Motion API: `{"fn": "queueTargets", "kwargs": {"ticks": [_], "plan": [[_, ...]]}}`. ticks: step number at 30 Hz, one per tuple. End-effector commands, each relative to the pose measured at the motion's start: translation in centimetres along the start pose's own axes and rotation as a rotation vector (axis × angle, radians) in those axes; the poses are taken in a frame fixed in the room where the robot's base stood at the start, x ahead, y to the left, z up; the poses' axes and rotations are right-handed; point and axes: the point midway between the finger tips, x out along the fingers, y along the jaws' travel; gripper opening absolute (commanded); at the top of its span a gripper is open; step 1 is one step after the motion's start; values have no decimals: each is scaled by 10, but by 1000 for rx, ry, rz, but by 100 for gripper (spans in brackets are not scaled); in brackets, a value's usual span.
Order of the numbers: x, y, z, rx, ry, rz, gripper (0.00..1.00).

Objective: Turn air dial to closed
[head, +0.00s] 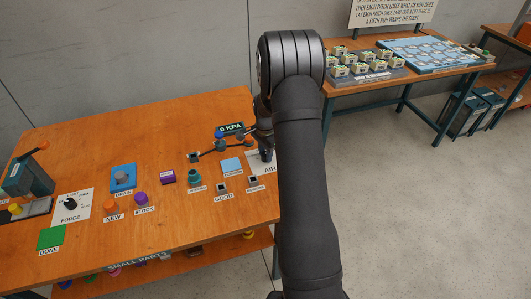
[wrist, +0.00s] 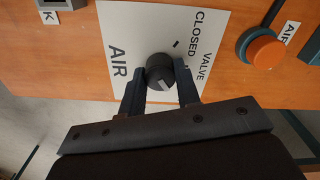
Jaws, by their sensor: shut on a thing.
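The air dial (wrist: 160,72) is a dark round knob with a pale pointer mark. It stands on a white plate (wrist: 118,28) lettered AIR, VALVE and CLOSED in the wrist view. My gripper (wrist: 160,88) has its two fingers on either side of the dial and is shut on it. The pale mark on the knob is tilted, and a small black tick shows on the plate near the word CLOSED. In the head view my arm covers part of the AIR plate (head: 256,170); the gripper's end is partly hidden there.
An orange round button (wrist: 264,50) on a blue base is right of the plate in the wrist view. A display (head: 230,128) reads 0 KPA. Several small parts stand on the wooden table (head: 150,232), left of my arm. A second table (head: 450,70) is behind.

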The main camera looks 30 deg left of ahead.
Motion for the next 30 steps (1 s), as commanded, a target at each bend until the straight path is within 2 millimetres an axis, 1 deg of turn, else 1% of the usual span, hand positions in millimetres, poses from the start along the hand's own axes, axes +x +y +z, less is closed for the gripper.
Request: {"fn": "queueTargets", "kwargs": {"ticks": [8,30], "plan": [[0,0,0,-201,0,0,7],[-1,0,0,-903,1,0,7]]}}
